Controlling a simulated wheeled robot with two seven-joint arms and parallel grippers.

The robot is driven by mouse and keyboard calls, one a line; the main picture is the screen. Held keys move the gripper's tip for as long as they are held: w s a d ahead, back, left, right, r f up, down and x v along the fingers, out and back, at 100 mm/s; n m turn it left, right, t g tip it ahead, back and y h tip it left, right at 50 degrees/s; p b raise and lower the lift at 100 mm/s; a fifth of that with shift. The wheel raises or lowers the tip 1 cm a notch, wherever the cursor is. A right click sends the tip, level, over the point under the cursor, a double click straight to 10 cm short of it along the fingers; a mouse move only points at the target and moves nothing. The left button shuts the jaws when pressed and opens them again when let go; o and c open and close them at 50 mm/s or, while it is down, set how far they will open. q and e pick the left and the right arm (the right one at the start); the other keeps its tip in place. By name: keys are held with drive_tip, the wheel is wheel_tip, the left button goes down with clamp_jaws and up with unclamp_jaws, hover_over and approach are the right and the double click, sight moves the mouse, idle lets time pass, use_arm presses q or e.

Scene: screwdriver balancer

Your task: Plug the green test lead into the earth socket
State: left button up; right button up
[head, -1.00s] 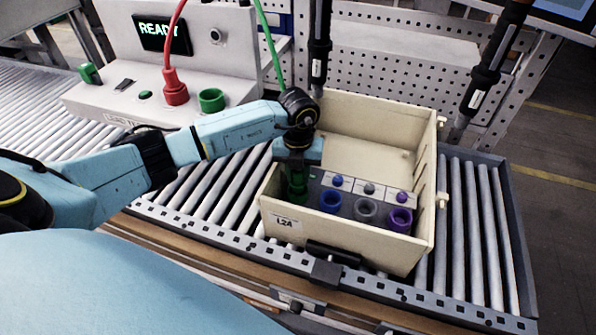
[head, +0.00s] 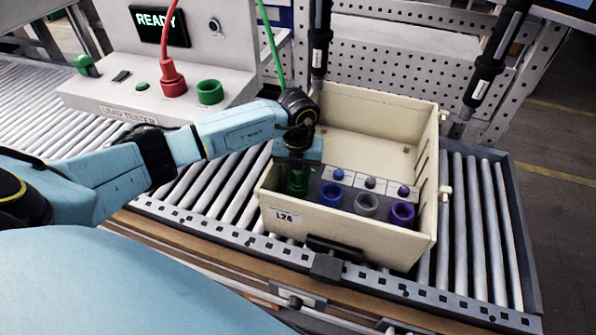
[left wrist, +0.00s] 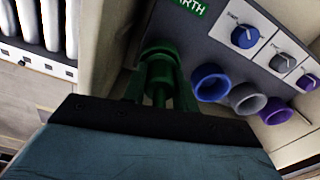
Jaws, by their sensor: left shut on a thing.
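My left gripper (head: 297,172) points down inside the cream bin (head: 345,230), at the left end of its socket row. It is shut on the green plug (left wrist: 160,68) of the test lead, which shows between the fingers in the left wrist view. The green cable (head: 271,45) runs up behind my arm. The green EARTH label (left wrist: 190,5) lies just beyond the plug. The earth socket is hidden by the gripper and plug, so I cannot tell how deep the plug sits. My right gripper is not in view.
Blue (head: 331,194), grey (head: 366,206) and purple (head: 402,213) sockets stand right of the gripper. The lead tester (head: 85,95) behind shows READY, with a red plug (head: 172,80) and a green socket (head: 209,92). The bin walls enclose the gripper; rollers surround the bin.

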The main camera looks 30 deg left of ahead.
use_arm(q)
drive_tip(key=shift+f, duration=0.1)
drive_tip(key=o, duration=1.1)
wheel_tip(320, 180, up, 14)
drive_tip(key=shift+f, duration=0.25)
